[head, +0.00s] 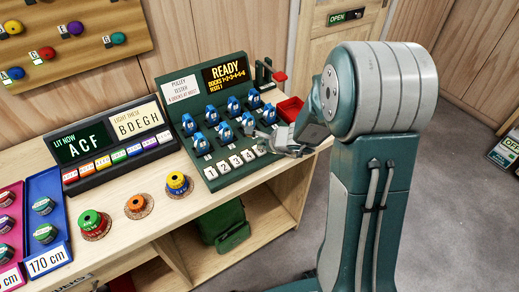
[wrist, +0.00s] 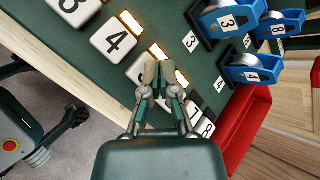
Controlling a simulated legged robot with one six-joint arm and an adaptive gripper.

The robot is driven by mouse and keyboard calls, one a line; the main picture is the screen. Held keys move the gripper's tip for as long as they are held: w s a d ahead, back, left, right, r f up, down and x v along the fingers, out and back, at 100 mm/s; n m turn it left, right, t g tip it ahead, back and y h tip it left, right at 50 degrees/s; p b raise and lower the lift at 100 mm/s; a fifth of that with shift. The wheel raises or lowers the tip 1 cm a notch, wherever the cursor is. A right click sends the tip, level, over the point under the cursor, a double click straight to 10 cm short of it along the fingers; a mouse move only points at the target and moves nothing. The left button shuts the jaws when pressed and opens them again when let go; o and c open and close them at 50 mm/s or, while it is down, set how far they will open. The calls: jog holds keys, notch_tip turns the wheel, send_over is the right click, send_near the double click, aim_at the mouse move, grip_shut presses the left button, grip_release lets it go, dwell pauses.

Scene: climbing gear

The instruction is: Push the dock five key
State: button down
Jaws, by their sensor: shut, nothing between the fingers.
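The pulley tester (head: 215,176) is a green board with blue numbered pulleys and a front row of white numbered keys. In the wrist view, the key 4 (wrist: 112,39) is in plain sight. The white key beside it (wrist: 136,71), fifth in the row, is partly covered by my fingers and its number is hidden. My gripper (wrist: 153,74) is shut and empty, its tips over the edge of that key; I cannot tell whether they touch it. In the head view my gripper (head: 266,147) is at the right end of the key row, hiding the keys there.
The tester's display (head: 225,73) reads READY. Blue pulleys (wrist: 228,22) stand behind the keys, close to my fingers. A red tray (head: 290,108) is at the tester's right. A lit-letter panel (head: 85,150) and coloured spools (head: 177,184) are to its left.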

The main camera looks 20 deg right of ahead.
aim_at(262, 151)
jog(key=shift+f, duration=0.4)
dwell(0.3)
jog(key=shift+r, duration=0.95)
jog(key=shift+r, duration=3)
